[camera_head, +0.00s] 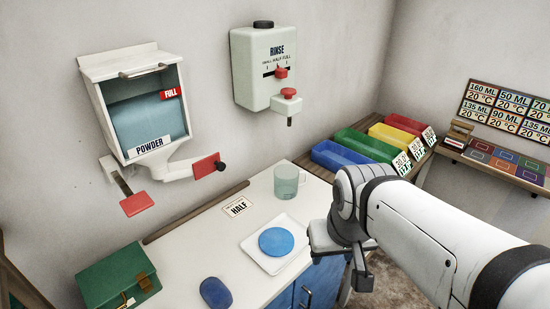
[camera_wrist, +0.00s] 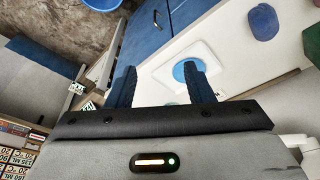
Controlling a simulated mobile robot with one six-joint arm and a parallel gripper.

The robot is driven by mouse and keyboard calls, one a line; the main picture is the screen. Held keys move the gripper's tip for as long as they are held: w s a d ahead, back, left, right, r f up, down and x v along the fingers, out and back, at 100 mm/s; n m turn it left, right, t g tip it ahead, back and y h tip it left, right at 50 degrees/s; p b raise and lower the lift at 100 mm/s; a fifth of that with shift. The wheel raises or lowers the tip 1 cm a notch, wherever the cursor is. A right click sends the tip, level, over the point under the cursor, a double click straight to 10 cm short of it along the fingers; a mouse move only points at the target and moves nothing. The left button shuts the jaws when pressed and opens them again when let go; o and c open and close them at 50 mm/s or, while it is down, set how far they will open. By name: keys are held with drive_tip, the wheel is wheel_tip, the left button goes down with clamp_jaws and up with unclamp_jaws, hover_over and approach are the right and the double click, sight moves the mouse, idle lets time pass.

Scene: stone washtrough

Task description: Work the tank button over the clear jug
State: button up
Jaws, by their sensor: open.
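The tank (camera_head: 264,68), marked RINSE, hangs on the back wall. A red slider (camera_head: 281,73) sits on its size scale, and a red button (camera_head: 290,94) sits lower at its right, above a dark spout. The clear jug (camera_head: 287,181) stands upright on the white worktop, roughly below the button's side of the tank. My gripper (camera_head: 342,266) is open and empty, pointing down over the worktop's right edge, right of and nearer than the jug. Its two fingers (camera_wrist: 161,88) stand apart in the wrist view, where I cannot make out jug or tank.
A blue disc (camera_head: 276,241) lies on a white tray (camera_head: 254,258). A HALF card (camera_head: 237,208) lies left of the jug. A powder dispenser (camera_head: 148,115) hangs at left. A green box (camera_head: 118,279) and blue oval (camera_head: 215,292) are in front. Coloured bins (camera_head: 352,147) stand right.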

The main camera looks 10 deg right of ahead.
drive_tip(key=shift+c, duration=0.2)
